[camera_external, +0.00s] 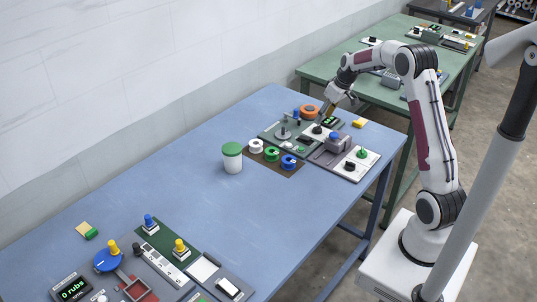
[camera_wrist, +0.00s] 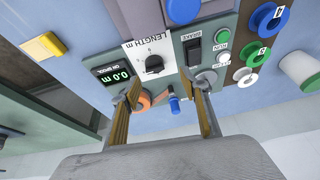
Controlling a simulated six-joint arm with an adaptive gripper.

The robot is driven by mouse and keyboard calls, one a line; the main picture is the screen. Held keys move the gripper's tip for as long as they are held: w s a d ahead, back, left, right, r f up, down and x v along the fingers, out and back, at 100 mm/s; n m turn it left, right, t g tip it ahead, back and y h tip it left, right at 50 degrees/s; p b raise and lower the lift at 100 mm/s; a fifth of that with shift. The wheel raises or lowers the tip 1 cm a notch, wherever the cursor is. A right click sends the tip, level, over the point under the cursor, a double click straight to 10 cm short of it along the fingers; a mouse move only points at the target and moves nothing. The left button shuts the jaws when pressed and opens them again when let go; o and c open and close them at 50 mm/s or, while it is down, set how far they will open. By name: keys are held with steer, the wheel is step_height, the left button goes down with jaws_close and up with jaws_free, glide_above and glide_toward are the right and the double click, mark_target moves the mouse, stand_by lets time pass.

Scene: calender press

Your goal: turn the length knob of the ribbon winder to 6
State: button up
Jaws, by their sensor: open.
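The ribbon winder's length knob (camera_wrist: 154,64) is a black round knob on a white panel (camera_wrist: 135,52) marked LENGTH m. The scale numbers and the knob's setting are too small to read. The spool display (camera_wrist: 115,74) beside it reads 0.0 m. My gripper (camera_wrist: 167,90) is open and empty, its two yellowish fingers wide apart, with the knob visible beyond and between the fingertips. In the external view my gripper (camera_external: 327,108) hangs over the back part of the winder, close to the knob (camera_external: 317,129) and apparently apart from it.
Next to the knob are a brake switch (camera_wrist: 193,50), a green RUN button (camera_wrist: 222,36), an orange roll (camera_wrist: 143,103) and a blue-handled crank (camera_wrist: 175,104). Ribbon spools (camera_external: 271,153) and a green-lidded jar (camera_external: 232,158) stand nearby. A yellow block (camera_external: 359,123) lies by the table edge.

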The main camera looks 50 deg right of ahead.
mark_target(319, 129)
steer(key=shift+s+d+r+n+t, duration=0.1)
steer(key=shift+d+r+n+t, duration=0.25)
steer(key=shift+d+n, duration=0.25)
steer(key=shift+x, duration=3.9)
steer(key=c, duration=1.1)
